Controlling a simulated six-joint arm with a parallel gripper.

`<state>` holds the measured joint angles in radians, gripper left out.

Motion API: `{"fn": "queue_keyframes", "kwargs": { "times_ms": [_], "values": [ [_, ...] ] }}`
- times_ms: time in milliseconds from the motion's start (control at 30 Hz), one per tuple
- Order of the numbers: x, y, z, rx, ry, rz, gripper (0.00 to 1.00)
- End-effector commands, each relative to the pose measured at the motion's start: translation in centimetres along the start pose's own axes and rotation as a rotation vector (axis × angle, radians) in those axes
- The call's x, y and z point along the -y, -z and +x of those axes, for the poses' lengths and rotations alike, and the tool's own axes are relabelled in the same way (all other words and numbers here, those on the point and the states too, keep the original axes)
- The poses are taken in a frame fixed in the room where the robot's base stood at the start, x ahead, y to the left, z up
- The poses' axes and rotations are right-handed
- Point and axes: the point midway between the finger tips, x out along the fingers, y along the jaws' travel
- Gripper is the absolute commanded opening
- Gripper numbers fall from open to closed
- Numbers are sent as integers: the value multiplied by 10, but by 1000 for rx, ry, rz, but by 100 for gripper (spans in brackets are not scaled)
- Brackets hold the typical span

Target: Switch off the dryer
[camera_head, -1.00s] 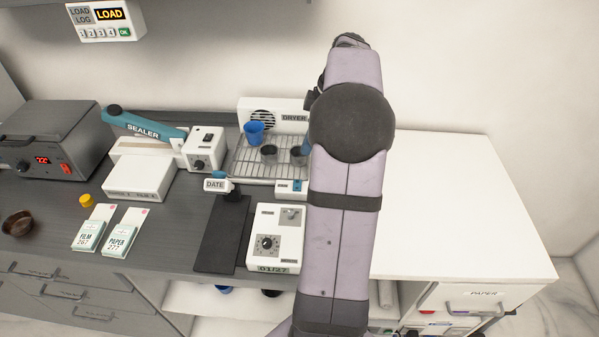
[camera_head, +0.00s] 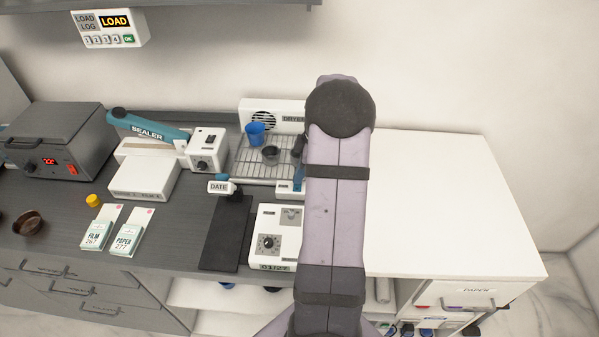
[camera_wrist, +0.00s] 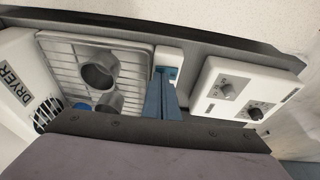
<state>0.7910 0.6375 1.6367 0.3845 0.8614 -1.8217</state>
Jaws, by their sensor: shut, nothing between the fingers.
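The dryer (camera_head: 275,110) is a white panel with a fan grille and a DRYER label, behind a wire rack. It also shows at the left of the wrist view (camera_wrist: 15,75). At the rack's front right corner is a small white switch box (camera_head: 284,187) with a blue part, which also shows in the wrist view (camera_wrist: 170,54). My gripper (camera_wrist: 168,78) has blue fingers, shut and empty, with their tips at the switch box and overlapping it. I cannot tell whether they touch it. The fingers hide part of the switch, and its position is unclear.
On the rack (camera_head: 245,165) stand a blue cup (camera_head: 255,133) and dark metal cups (camera_head: 270,154). The sealer (camera_head: 150,155) is to the left, the DATE stamp (camera_head: 221,187) and a white dial box (camera_head: 275,238) in front. The white counter (camera_head: 450,200) at right is clear.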

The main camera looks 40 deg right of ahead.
Motion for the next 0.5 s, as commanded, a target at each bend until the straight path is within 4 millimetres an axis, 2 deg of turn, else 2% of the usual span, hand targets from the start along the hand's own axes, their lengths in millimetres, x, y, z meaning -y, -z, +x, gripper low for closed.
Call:
{"fn": "queue_keyframes", "kwargs": {
  "times_ms": [500],
  "values": [
    [-2, -2, 6, 0, 0, 0, 0]
  ]
}}
